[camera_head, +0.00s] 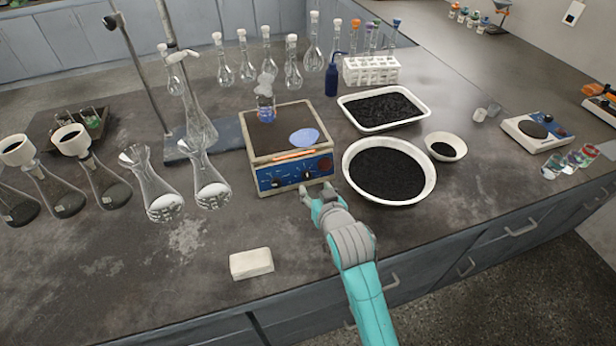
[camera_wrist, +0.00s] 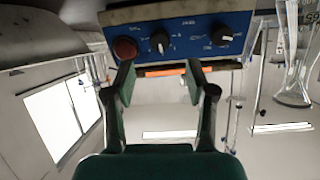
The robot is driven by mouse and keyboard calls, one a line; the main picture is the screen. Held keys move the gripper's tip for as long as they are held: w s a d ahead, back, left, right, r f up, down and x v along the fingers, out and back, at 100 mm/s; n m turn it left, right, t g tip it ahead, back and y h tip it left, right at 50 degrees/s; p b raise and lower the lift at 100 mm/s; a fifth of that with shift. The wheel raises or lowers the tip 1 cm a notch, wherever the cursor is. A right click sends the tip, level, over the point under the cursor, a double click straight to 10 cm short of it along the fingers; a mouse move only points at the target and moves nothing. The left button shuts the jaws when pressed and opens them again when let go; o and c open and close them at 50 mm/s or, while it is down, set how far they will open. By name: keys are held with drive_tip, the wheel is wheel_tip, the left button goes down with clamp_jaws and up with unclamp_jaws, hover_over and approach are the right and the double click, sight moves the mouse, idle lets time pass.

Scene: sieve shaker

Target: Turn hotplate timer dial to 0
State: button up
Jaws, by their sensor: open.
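The hotplate (camera_head: 262,150) is a boxy unit with a blue front panel (camera_head: 290,177) facing me. The panel carries two black dials with white pointers and a red knob at its right end. In the upside-down wrist view, one dial (camera_wrist: 159,42) is beside the red knob (camera_wrist: 124,47); the other dial (camera_wrist: 222,35) is farther right. The panel's lettering is too small to tell which dial is the timer. My gripper (camera_head: 317,190) is just in front of the panel's right half. In the wrist view its open fingers (camera_wrist: 160,76) straddle the nearer dial's line, apart from it, with nothing between them.
A flask (camera_head: 265,106) and a blue oval patch are on the hotplate top. A white bowl of black grains (camera_head: 349,177) stands close to its right. Glass flasks (camera_head: 207,185) stand to its left. A pale block (camera_head: 251,263) lies near the bench's front edge.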

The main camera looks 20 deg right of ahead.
sight(307, 178)
drive_tip(key=x, duration=0.8)
drive_tip(key=shift+w+f, duration=0.1)
drive_tip(key=shift+w, duration=0.15)
clamp_jaws()
